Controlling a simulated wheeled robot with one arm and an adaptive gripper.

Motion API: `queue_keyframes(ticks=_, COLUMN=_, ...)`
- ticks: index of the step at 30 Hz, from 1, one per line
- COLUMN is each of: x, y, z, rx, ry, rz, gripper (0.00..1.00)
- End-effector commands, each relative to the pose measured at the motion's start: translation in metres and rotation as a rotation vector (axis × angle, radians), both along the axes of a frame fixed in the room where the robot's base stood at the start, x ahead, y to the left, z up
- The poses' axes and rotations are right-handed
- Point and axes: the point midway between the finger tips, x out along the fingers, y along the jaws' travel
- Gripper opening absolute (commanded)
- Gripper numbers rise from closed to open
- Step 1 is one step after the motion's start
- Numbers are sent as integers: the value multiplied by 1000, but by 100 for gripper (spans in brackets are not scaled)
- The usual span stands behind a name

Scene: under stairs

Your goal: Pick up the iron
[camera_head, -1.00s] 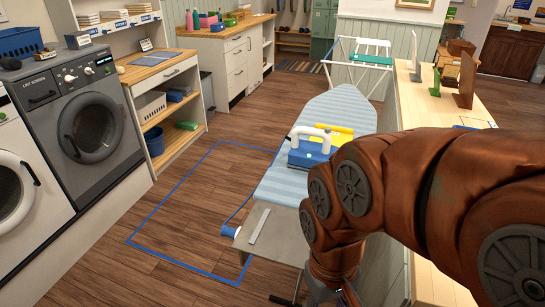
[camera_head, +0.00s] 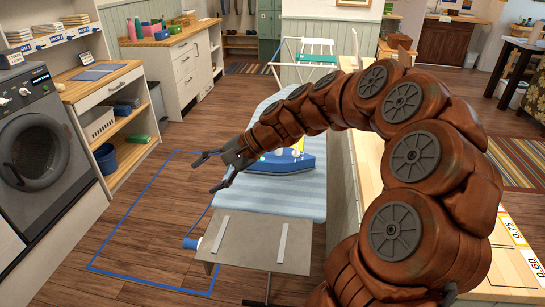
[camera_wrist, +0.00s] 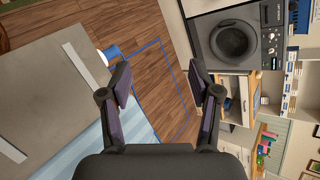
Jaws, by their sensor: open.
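The iron (camera_head: 288,163) has a blue body and sits on the blue-striped ironing board (camera_head: 305,190). My arm hides part of it, including most of its white handle. A yellow item (camera_head: 301,147) shows just behind it. My gripper (camera_head: 208,174) is open and empty, to the left of the iron and above the board's left edge, with its fingers pointing left, away from the iron. In the wrist view my open gripper (camera_wrist: 162,95) has only floor and board edge beyond it. The iron is not visible there.
A grey metal plate (camera_head: 255,246) extends from the board's near end, with a blue-and-white roll (camera_head: 192,243) at its left corner. A wooden counter (camera_head: 368,165) stands right of the board. A washing machine (camera_head: 40,150) is at left. Blue-outlined floor (camera_head: 140,230) is clear.

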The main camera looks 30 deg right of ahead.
Motion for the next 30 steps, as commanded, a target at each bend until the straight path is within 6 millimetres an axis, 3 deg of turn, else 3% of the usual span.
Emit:
queue_keyframes(ticks=3, x=43, y=-55, z=1, rx=127, ry=13, rz=-191, gripper=63)
queue_keyframes(ticks=7, x=77, y=-125, z=-6, rx=264, ry=31, rz=-402, gripper=63)
queue_keyframes(ticks=12, x=99, y=-220, z=-26, rx=410, ry=52, rz=-658, gripper=63)
queue_keyframes(ticks=15, x=101, y=-265, z=-37, rx=468, ry=56, rz=-771, gripper=63)
queue_keyframes(ticks=18, x=100, y=-293, z=-47, rx=507, ry=63, rz=-842, gripper=63)
queue_keyframes(ticks=21, x=100, y=-307, z=-52, rx=527, ry=67, rz=-878, gripper=63)
queue_keyframes(ticks=30, x=120, y=-300, z=-59, rx=532, ry=67, rz=-883, gripper=63)
